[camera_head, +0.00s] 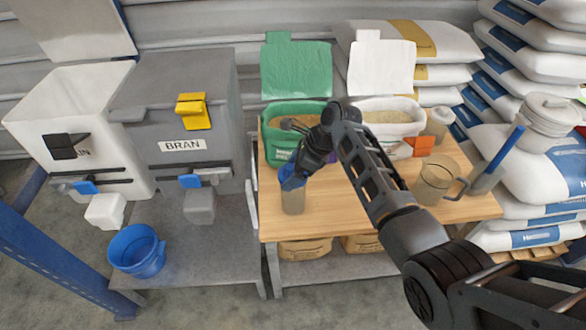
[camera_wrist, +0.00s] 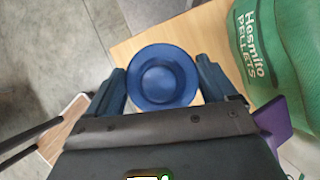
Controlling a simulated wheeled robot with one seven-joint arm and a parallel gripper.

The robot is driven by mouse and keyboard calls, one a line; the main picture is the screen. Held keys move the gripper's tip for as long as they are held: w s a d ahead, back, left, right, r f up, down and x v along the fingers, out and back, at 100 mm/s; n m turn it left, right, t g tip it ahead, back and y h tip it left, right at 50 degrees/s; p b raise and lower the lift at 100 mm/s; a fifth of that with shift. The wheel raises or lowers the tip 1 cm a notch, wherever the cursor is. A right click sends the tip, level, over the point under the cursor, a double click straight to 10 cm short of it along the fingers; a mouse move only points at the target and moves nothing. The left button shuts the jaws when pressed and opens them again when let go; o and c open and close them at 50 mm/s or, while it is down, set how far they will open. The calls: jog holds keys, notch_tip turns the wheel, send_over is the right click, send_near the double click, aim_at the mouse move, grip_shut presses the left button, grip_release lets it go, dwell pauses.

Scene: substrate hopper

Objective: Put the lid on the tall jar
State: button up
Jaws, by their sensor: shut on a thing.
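The tall jar (camera_head: 293,203) stands upright on the wooden table near its front left edge. My gripper (camera_head: 291,183) is directly above it, at its top. In the wrist view a round dark blue lid (camera_wrist: 162,76) with a recessed centre sits between the two fingers of my gripper (camera_wrist: 162,90). My gripper is shut on the lid. The jar is hidden under the lid in the wrist view. I cannot tell whether the lid touches or sits level on the jar's rim.
A green tub (camera_head: 275,152) stands behind the gripper, with a white tub (camera_head: 398,130) to its right. A clear jug (camera_head: 434,183) and a pale-lidded jar (camera_head: 439,122) are farther right. The grey bran hopper (camera_head: 178,125) is left of the table (camera_head: 345,215), whose front middle is clear.

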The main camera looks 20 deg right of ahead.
jog(key=shift+f, duration=0.1)
dwell(0.3)
jog(key=o, duration=0.8)
jog(key=v, duration=0.7)
jog(key=shift+s+d+r, duration=0.1)
jog(key=shift+d+r, duration=0.1)
jog(key=shift+r, duration=0.1)
jog(key=shift+d, duration=0.1)
